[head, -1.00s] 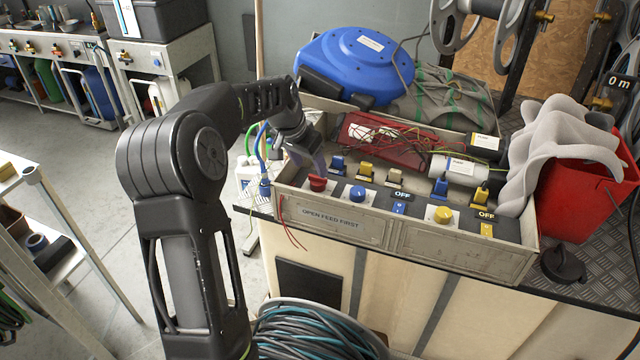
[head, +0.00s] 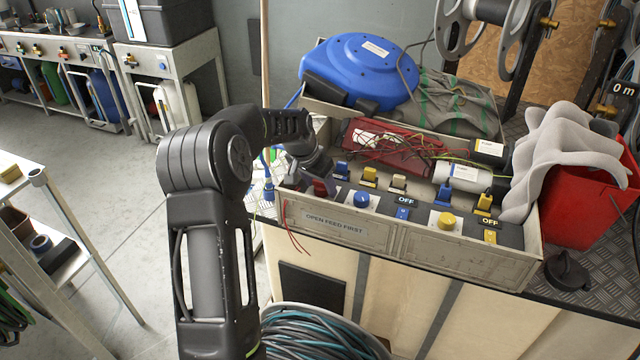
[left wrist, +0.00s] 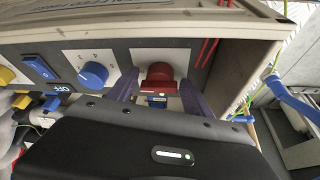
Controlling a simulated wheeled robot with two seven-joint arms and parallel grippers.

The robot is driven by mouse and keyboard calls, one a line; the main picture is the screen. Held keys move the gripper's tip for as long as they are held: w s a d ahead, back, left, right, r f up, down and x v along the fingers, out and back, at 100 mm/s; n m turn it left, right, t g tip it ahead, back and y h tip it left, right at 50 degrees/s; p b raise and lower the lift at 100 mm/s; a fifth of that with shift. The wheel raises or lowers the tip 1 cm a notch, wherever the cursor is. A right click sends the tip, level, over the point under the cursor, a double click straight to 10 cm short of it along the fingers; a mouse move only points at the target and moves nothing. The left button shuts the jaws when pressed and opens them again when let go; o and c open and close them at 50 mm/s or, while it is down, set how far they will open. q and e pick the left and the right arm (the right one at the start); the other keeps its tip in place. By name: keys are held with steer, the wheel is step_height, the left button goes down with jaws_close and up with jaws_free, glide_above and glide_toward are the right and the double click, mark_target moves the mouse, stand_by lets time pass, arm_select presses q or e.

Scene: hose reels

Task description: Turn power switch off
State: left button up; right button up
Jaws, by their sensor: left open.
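A red switch (left wrist: 160,75) on a white plate sits at the end of the control panel. My left gripper (left wrist: 159,90) is open, with one purple fingertip on each side of the red switch; I cannot tell whether they touch it. My right gripper is not in view.
The panel's box (head: 415,250) is labelled OPEN FEED FIRST and has raised walls. Behind the controls lie a red part with loose wires (head: 395,146) and a white cylinder (head: 462,177). A yellow knob (head: 446,221) and a red bucket (head: 590,205) are further right.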

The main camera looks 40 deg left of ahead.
arm_select(q)
steer(key=shift+f, duration=0.1)
steer(key=shift+c, duration=0.5)
steer(key=c, duration=1)
steer(key=shift+w+n, duration=0.1)
steer(key=shift+n, duration=0.2)
steer(key=n, duration=0.1)
steer(key=n+y, duration=0.1)
steer(key=n, duration=0.2)
steer(key=shift+d+y, duration=0.25)
steer(key=shift+y, duration=0.15)
steer(key=n+y, duration=0.1)
steer(key=n, duration=0.1)
steer(key=n+g, duration=0.1)
steer(key=n, duration=0.2)
steer(key=shift+w+d+n+g+y, duration=0.1)
steer(key=shift+w+n+g+y, duration=0.1)
steer(key=shift+n+g+y, duration=0.15)
steer(key=n+g, duration=0.1)
steer(key=n, duration=0.2)
steer(key=shift+w+n+y, duration=0.1)
steer(key=shift+n+y, duration=0.15)
steer(key=shift+y, duration=0.1)
steer(key=n+g+p, duration=0.1)
steer(key=n+g, duration=0.1)
steer(key=n, duration=0.2)
steer(key=shift+w, duration=0.1)
